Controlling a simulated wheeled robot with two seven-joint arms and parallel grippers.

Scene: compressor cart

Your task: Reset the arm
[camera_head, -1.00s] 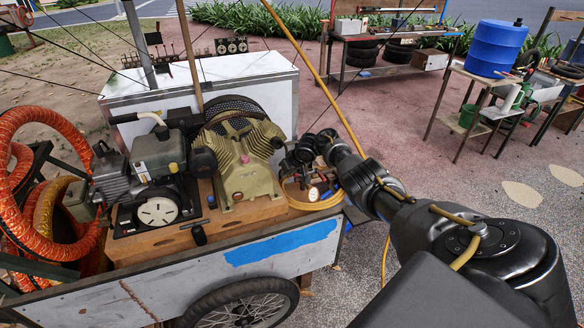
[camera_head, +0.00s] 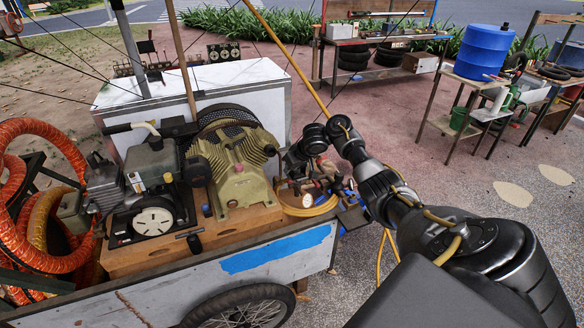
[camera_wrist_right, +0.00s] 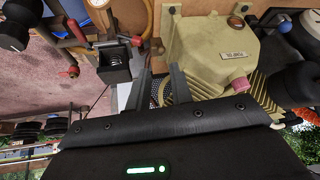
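My right arm reaches in from the right in the head view. Its gripper (camera_head: 296,172) hangs over the cart beside the tan compressor pump (camera_head: 240,175), near the pressure gauge (camera_head: 308,199) and coiled yellow hose (camera_head: 312,209). In the right wrist view the two grey fingers (camera_wrist_right: 160,88) stand apart with nothing visibly held between them. The tan pump (camera_wrist_right: 212,55) with its pink cap (camera_wrist_right: 239,83) is close to the right of the fingers. A black fitting (camera_wrist_right: 113,62) is just left of them. My left gripper is not in view.
The cart (camera_head: 270,251) also carries an engine (camera_head: 153,165) and orange hose (camera_head: 60,130) at left. A white box (camera_head: 262,82) stands behind the pump. A blue barrel (camera_head: 482,50) on a bench stands far right. Paved ground between is clear.

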